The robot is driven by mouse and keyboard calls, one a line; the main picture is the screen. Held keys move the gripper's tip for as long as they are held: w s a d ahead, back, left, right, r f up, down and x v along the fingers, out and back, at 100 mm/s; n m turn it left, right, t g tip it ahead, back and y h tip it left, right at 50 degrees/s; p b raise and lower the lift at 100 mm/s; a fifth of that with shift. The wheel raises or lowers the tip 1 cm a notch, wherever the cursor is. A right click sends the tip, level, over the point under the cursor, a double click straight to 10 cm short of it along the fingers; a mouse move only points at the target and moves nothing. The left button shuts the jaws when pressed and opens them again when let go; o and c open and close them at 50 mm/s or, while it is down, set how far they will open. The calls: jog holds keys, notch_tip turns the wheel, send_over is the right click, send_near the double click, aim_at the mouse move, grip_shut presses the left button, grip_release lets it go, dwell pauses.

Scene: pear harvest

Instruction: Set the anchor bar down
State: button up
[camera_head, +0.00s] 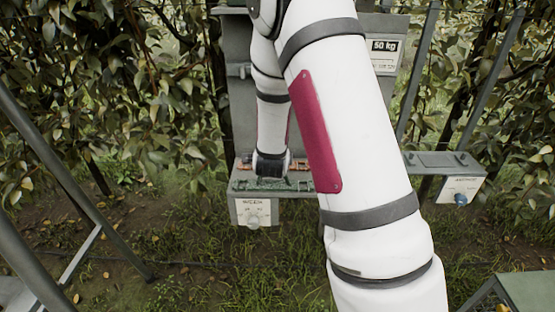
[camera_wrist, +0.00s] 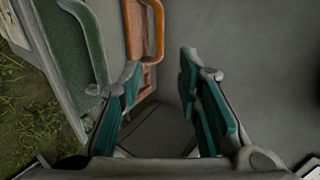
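My gripper (camera_wrist: 160,78) is open in the wrist view, its teal finger pads apart with nothing between them. An orange bar-shaped handle on a plate (camera_wrist: 158,28) lies just beyond the left finger. A green piece with a grey-green handle (camera_wrist: 70,45) is left of it. I cannot tell which of these, if either, is the anchor bar. In the head view my gripper (camera_head: 271,168) is low over a grey shelf (camera_head: 238,185) with orange (camera_head: 300,165) and green (camera_head: 265,184) pieces on it. My arm hides the shelf's right part.
A dial box (camera_head: 254,212) is under the shelf's front. Grey metal rails (camera_head: 65,175) slope at left. Leafy trees stand behind the grass.

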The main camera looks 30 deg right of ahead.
jog(key=s+a+r+n+y, duration=0.3)
jog(key=s+a+r+n, duration=0.1)
jog(key=a+r+n, duration=0.3)
jog(key=s+a+r+n+y, duration=0.3)
jog(key=s+a+r+n, duration=0.1)
jog(key=a+r, duration=0.35)
jog(key=s+a+r+n+g, duration=0.1)
jog(key=s+n, duration=0.3)
jog(key=s, duration=0.4)
jog(key=s+a+r+n+g, duration=0.1)
jog(key=s+a+r+n, duration=0.1)
jog(key=s+n, duration=0.3)
jog(key=s+a+r+n+g, duration=0.2)
jog(key=s+r+n, duration=0.2)
jog(key=s, duration=0.7)
jog(key=shift+s+n+y, duration=0.25)
jog(key=shift+n+y, duration=0.05)
jog(key=shift+n, duration=0.2)
